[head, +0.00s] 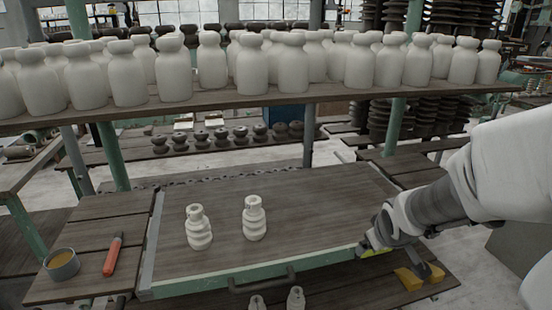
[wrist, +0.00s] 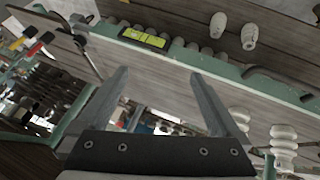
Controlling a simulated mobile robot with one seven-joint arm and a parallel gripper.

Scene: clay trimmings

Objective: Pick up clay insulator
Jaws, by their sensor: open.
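Two off-white ribbed clay insulators stand upright on the brown drawer-like board (head: 320,205): a left insulator (head: 199,228) and a right insulator (head: 254,218). My gripper (wrist: 160,74) is open with nothing between its fingers. In the head view it is at the board's front right corner, well to the right of both insulators, with its fingers hard to make out. In the wrist view one ribbed insulator (wrist: 283,146) shows at the lower right, outside the fingers. Another is partly behind the right finger.
A shelf of large white clay pieces (head: 293,65) spans above the board. Two small white pieces (head: 296,298) show below its front handle (head: 262,284). A bowl (head: 62,264) and an orange-handled tool (head: 113,255) lie left. Yellow blocks (head: 408,278) lie right. The board's middle is clear.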

